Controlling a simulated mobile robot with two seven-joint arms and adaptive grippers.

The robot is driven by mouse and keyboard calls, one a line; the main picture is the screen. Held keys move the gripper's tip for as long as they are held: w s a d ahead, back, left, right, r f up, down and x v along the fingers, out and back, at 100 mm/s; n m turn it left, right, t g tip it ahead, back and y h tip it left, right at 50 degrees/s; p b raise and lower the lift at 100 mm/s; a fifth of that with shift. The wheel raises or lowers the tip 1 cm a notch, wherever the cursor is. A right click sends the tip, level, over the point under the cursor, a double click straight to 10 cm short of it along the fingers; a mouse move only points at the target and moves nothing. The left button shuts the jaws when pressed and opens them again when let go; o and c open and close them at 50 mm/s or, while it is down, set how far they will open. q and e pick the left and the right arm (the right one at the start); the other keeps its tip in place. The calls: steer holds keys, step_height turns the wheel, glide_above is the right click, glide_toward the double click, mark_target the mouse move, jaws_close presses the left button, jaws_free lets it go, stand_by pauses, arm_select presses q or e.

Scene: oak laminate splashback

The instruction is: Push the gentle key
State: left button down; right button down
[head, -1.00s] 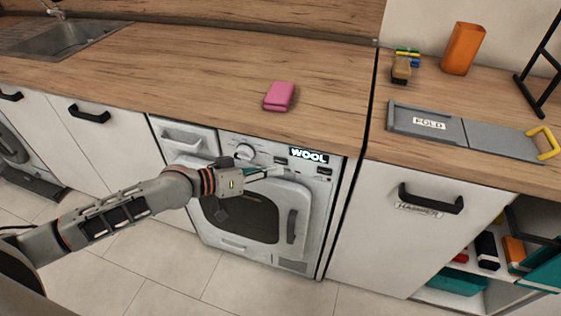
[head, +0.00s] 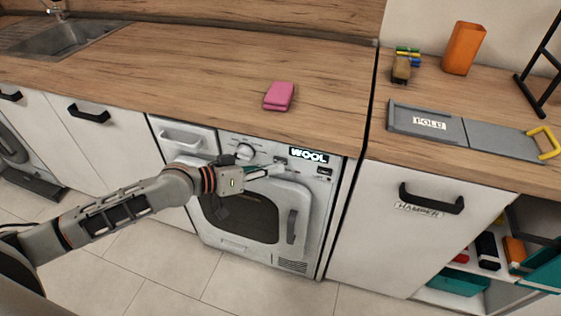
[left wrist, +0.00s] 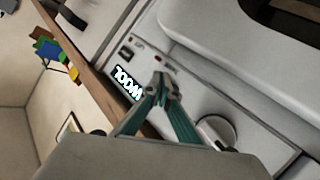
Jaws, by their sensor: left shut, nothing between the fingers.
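The washing machine (head: 262,205) has a control panel with a lit display (head: 309,156) reading WOOL, a round knob (head: 245,151) and small dark keys. One key (head: 324,171) is right of and below the display. Another dark key (head: 281,160) is left of it, just above my fingertips. I cannot read the key labels, so I cannot tell which is gentle. My left gripper (head: 277,168) is shut and empty, its tips close to the panel; contact cannot be told. In the left wrist view its tips (left wrist: 161,88) meet beside the WOOL display (left wrist: 128,83). My right gripper is not in view.
The wooden counter (head: 190,75) overhangs the panel, with a pink block (head: 279,96) on it. A grey folding board (head: 480,136) and an orange cup (head: 463,48) are at the right. The hamper front (head: 385,225) has a black handle. The machine's door handle (head: 292,226) protrudes below the panel.

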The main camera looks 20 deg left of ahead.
arm_select(q)
steer(key=shift+w, duration=0.3)
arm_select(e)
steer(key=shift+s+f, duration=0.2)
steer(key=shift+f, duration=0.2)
arm_select(q)
steer(key=shift+s+p, duration=0.35)
steer(key=shift+s, duration=0.3)
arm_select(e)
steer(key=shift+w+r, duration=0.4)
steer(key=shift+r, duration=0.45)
